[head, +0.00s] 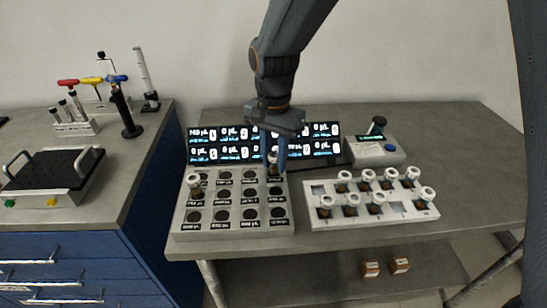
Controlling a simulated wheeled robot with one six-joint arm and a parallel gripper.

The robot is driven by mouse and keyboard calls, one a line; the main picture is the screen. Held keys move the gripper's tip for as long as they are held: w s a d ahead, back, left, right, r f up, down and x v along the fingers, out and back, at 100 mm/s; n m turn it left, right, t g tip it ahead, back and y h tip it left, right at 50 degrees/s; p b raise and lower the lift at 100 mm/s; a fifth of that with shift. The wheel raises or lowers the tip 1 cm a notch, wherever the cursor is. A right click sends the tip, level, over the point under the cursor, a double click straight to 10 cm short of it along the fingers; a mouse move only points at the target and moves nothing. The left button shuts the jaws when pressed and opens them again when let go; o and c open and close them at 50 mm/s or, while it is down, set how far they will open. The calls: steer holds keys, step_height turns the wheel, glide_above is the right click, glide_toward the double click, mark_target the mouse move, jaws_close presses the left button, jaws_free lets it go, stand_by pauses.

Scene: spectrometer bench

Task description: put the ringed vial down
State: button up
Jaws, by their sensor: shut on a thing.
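My gripper (274,160) points down over the back right corner of the grey block (285,229) and is shut on a small vial (272,168). The vial is upright, at or just above the back right hole; I cannot tell whether it sits in the hole. The fingers partly hide it, and a ring on it is too small to make out. The block has rows of dark labelled holes. Another vial with a white cap (193,180) stands in its back left hole.
A white rack (320,222) to the right holds several white-capped vials. A display panel (215,143) stands behind the block, and a small instrument (378,150) stands to its right.

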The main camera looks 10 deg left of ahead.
mark_target(274, 154)
steer(key=shift+f, duration=0.15)
steer(key=o, duration=1)
steer(key=shift+o, duration=0.2)
step_height(274, 154, up, 12)
steer(key=b, duration=0.2)
steer(key=shift+r+b, duration=0.2)
steer(key=shift+b, duration=0.1)
steer(key=shift+a, duration=0.1)
